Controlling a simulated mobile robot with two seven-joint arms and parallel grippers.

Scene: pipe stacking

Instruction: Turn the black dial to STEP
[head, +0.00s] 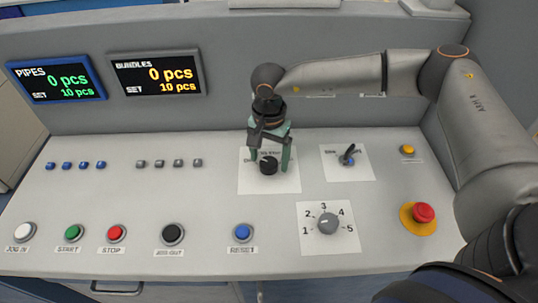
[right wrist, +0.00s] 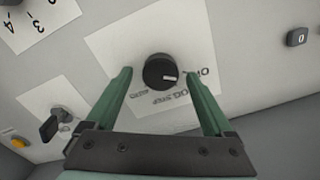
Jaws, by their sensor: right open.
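The black dial (head: 268,166) sits on a white label card (head: 255,184) in the middle of the sloped console. My right gripper (head: 269,168) is over it from behind, open, with one green finger on each side of the dial. In the right wrist view the dial (right wrist: 159,72) lies between the spread fingertips (right wrist: 158,78), with gaps on both sides. Its white pointer mark faces right in that view, toward the printed labels. STEP is among the labels, upside down there; the pointer's exact setting is hard to tell. My left gripper is not in view.
A black lever switch (head: 347,154) stands right of the dial, and a grey numbered knob (head: 327,223) is in front of it. A red emergency button (head: 423,213) is at the right. Coloured push buttons line the front edge. Two displays (head: 157,73) hang at the back left.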

